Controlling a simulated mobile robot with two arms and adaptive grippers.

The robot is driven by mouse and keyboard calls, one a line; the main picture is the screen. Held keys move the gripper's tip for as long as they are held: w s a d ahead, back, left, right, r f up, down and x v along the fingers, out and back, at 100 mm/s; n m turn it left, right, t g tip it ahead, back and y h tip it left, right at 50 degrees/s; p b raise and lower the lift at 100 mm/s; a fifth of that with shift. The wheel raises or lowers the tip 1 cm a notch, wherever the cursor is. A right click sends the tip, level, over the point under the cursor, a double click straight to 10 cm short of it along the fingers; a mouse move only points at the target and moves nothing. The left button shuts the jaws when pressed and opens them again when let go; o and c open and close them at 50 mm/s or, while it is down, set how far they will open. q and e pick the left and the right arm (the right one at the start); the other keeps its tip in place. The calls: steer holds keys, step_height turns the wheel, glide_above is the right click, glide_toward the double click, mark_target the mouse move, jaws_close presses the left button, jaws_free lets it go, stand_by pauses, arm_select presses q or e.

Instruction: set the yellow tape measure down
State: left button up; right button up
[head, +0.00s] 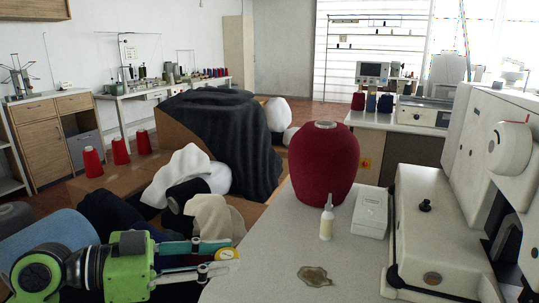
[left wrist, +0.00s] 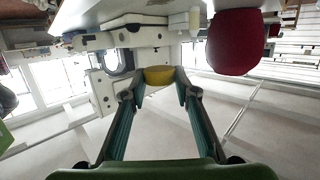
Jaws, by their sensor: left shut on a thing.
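The yellow tape measure (head: 228,255) is small and round, with a pale face, and sits at the tips of my left gripper (head: 218,259) in the head view. In the left wrist view it is a yellow disc (left wrist: 158,75) between the fingertips (left wrist: 158,88), and the gripper is shut on it. In the head view it appears by the left edge of the pale worktable (head: 265,262). I cannot tell whether it touches the table. My right gripper is not in view.
On the worktable are a large dark red yarn cone (head: 323,165), a small white bottle (head: 327,218), a white box (head: 370,212) and a brown stain (head: 317,275). A pale machine (head: 435,235) stands at the right. The table's front middle is mostly clear. Fabric heaps (head: 215,217) lie left.

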arm_select(q)
steer(key=s+a+f+n+t+y, duration=0.2)
steer(key=s+a+f+n+t, duration=0.1)
steer(key=s+a+f, duration=0.6)
step_height(320, 180, up, 13)
steer(key=w+a+p, duration=0.1)
steer(key=w+p, duration=0.1)
steer(key=p, duration=1.6)
steer(key=shift+w+r+p, duration=0.15)
steer(key=shift+w+p, duration=0.1)
steer(key=shift+p, duration=0.15)
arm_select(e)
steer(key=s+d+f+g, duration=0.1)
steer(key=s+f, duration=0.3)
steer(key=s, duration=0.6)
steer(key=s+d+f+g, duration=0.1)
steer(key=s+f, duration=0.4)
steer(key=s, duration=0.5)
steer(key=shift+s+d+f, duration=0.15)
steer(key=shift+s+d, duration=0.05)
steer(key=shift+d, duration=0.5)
